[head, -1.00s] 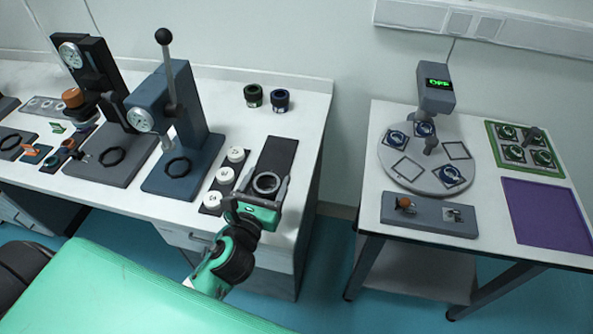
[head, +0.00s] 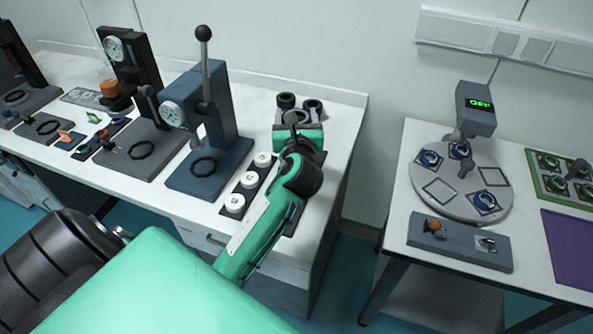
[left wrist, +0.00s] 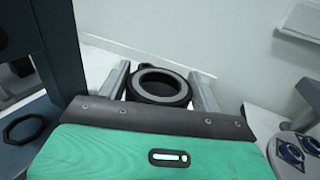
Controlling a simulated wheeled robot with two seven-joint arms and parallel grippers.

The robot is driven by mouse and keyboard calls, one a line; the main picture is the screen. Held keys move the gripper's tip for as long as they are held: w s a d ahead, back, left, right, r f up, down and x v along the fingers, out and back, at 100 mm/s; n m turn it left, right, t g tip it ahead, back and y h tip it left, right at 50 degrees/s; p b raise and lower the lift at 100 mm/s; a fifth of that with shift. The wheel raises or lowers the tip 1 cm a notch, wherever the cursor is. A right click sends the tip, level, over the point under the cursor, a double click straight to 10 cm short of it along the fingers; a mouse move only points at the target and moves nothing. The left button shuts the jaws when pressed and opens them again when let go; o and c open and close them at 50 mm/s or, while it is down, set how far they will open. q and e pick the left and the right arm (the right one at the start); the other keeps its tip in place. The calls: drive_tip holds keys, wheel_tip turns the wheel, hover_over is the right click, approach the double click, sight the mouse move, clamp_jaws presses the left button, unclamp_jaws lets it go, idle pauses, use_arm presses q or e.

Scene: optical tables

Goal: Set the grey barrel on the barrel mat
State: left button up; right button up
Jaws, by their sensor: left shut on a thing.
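My left gripper (head: 298,122) reaches over the back of the left table, shut on the grey barrel (head: 296,117). In the left wrist view, the barrel's round grey rim (left wrist: 181,78) shows upright between the two fingers (left wrist: 161,92). A long dark mat (head: 291,223), which looks like the barrel mat, lies on the table's right part, mostly hidden under my left arm. Whether the barrel touches the table cannot be told. My right gripper is not in view.
A blue lever press (head: 212,140) and white round pieces (head: 249,180) stand left of the arm. The right table has a round turntable (head: 463,185).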

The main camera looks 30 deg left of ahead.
use_arm(q)
drive_tip(key=shift+f+b, duration=0.9)
drive_tip(key=shift+f, duration=7.2)
drive_tip(key=shift+f, duration=0.1)
drive_tip(key=o, duration=1.2)
drive_tip(key=shift+c, duration=0.2)
